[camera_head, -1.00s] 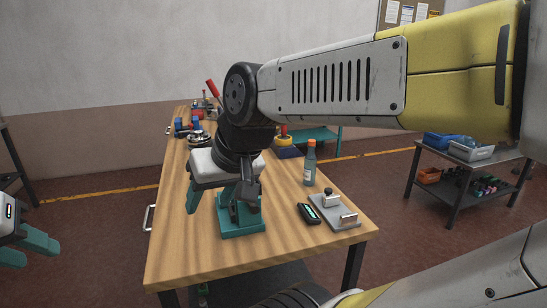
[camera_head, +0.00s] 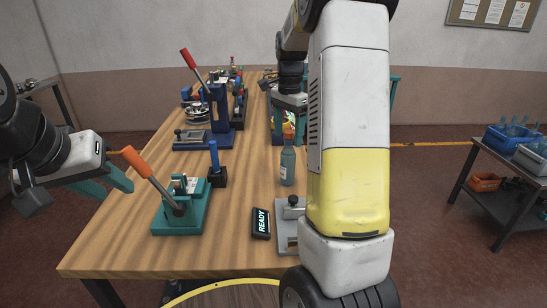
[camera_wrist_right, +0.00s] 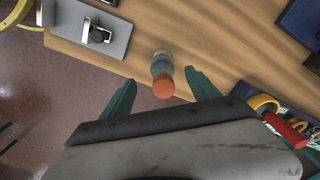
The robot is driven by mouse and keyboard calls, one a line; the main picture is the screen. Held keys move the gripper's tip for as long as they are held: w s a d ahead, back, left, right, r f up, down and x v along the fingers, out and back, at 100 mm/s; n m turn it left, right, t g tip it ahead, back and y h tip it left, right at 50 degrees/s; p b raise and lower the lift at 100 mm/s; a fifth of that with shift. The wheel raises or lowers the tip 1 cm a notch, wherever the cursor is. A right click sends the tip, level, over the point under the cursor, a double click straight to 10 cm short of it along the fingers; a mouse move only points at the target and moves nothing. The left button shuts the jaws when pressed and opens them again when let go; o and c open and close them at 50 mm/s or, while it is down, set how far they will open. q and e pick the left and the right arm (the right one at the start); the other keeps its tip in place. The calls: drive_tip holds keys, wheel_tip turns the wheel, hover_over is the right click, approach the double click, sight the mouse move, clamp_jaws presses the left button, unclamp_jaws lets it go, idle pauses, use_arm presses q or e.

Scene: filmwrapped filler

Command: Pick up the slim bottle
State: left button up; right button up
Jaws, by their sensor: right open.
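The slim bottle (camera_head: 288,165) is teal with a pale label and an orange cap, upright on the wooden table just left of my right forearm. My right gripper (camera_head: 289,116) is just beyond and above the bottle's cap in the head view, partly hidden by my arm. In the right wrist view its two teal fingers are apart, with the orange cap (camera_wrist_right: 163,87) showing between them; I see no contact. My left gripper (camera_head: 113,190) is open and empty off the table's left edge.
A teal press with an orange handle (camera_head: 181,214), a black device reading READY (camera_head: 261,223) and a grey clamp plate (camera_head: 284,232) stand near the front. A blue press (camera_head: 218,105) stands farther back. A cart (camera_head: 490,198) is at right.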

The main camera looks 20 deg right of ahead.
sight(288, 147)
drive_tip(key=f, duration=0.8)
drive_tip(key=shift+w+d, duration=0.2)
drive_tip(key=shift+w, duration=0.1)
drive_tip(key=shift+c, duration=0.2)
drive_tip(key=c, duration=1.4)
drive_tip(key=shift+r, duration=0.1)
